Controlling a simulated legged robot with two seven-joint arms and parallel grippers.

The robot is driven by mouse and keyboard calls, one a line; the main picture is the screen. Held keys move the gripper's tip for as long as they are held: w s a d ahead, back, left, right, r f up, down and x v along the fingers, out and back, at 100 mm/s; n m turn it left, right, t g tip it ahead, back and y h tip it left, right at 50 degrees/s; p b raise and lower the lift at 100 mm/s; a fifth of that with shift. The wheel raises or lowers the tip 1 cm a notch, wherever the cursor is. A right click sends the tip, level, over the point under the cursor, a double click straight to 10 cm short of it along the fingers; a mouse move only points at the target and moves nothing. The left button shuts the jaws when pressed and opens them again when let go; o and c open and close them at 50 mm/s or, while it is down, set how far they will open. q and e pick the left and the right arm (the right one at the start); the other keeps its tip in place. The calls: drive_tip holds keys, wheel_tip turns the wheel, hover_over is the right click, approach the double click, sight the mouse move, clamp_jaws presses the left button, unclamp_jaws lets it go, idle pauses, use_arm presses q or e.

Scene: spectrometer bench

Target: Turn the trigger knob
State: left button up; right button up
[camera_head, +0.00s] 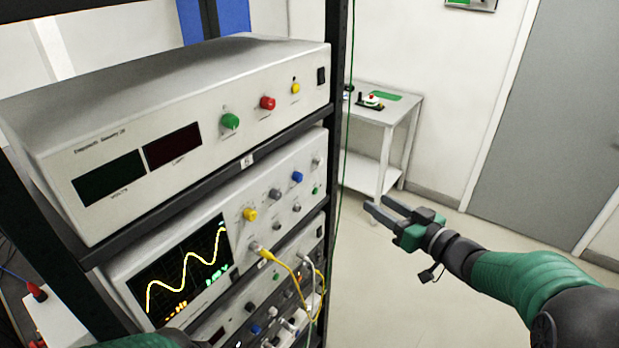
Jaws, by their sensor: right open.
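The oscilloscope (176,227) sits on the middle level of a black rack, its screen lit with a yellow wave. Its front has a yellow knob (250,214), a grey knob (275,194), a blue knob (297,177) and smaller ones near the right end. Labels are too small to read, so I cannot tell which is the trigger knob. My right gripper (379,204) is open and empty, in the air to the right of the rack, apart from the knobs. Part of my left arm shows at the bottom left; its gripper does not show.
A power supply (170,92) with green, red and yellow controls sits above the oscilloscope. The black rack post (337,110) stands at the right edge. A white side table (395,110) stands behind; the floor there is clear.

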drive_tip(key=s+a+r+n+g+y, duration=0.2)
drive_tip(key=s+a+n+g+y, duration=0.1)
drive_tip(key=s+y, duration=0.15)
drive_tip(key=p, duration=0.3)
approach(301, 179)
drive_tip(key=p+x, duration=0.2)
drive_tip(key=x, duration=0.5)
drive_tip(key=shift+w, duration=0.25)
drive_tip(key=shift+w+a+f, duration=0.1)
drive_tip(key=shift+w+a, duration=0.1)
drive_tip(key=shift+a, duration=0.25)
clamp_jaws()
